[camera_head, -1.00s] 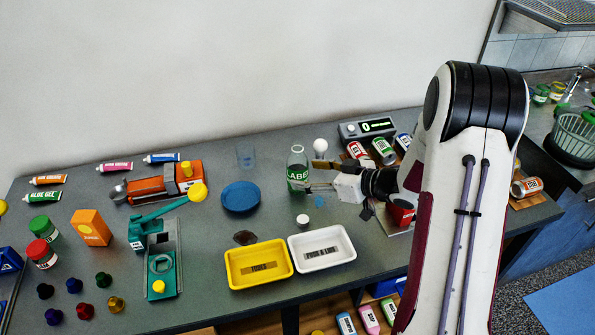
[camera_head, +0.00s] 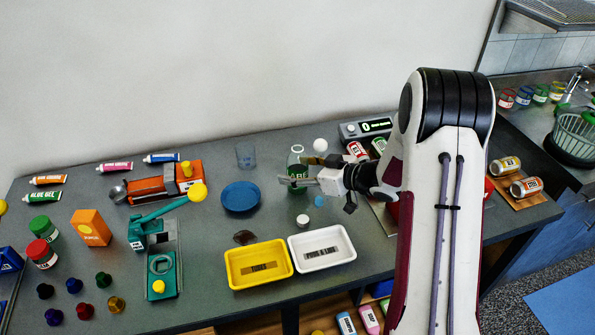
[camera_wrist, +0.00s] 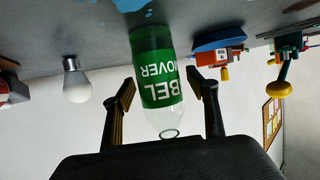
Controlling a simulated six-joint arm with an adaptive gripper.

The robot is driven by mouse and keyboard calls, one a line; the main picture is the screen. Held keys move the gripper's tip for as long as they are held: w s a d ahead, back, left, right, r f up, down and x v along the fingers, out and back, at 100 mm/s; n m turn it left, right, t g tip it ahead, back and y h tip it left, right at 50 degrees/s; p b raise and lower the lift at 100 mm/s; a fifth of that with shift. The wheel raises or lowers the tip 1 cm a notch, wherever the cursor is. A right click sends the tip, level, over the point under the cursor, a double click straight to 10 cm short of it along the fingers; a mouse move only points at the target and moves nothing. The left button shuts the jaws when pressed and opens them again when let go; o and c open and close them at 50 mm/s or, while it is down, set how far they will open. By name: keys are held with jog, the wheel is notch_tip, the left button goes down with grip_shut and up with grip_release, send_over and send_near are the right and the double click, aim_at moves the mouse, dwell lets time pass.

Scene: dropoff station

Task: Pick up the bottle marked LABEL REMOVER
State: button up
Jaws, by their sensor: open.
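The LABEL REMOVER bottle (camera_head: 296,158) is clear with a green label and stands upright on the grey table. In the head view my gripper (camera_head: 302,172) is partly in front of it and hides part of the label. In the wrist view, which is upside down, the bottle (camera_wrist: 158,85) shows between the two spread fingers of my gripper (camera_wrist: 163,93). A gap is visible on each side, so the fingers do not clasp it. The letters "BEL" and "MOVER" can be read on its label.
A white bulb (camera_head: 320,145) stands close behind the bottle. A white cap (camera_head: 303,221), a yellow tray (camera_head: 232,278) and a white tray (camera_head: 349,254) are in front.

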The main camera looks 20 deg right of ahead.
jog(key=c, duration=1.4)
jog(key=shift+o, duration=0.2)
jog(key=shift+r, duration=0.35)
notch_tip(320, 180, up, 9)
dwell(0.3)
jog(key=shift+r, duration=0.2)
dwell(0.6)
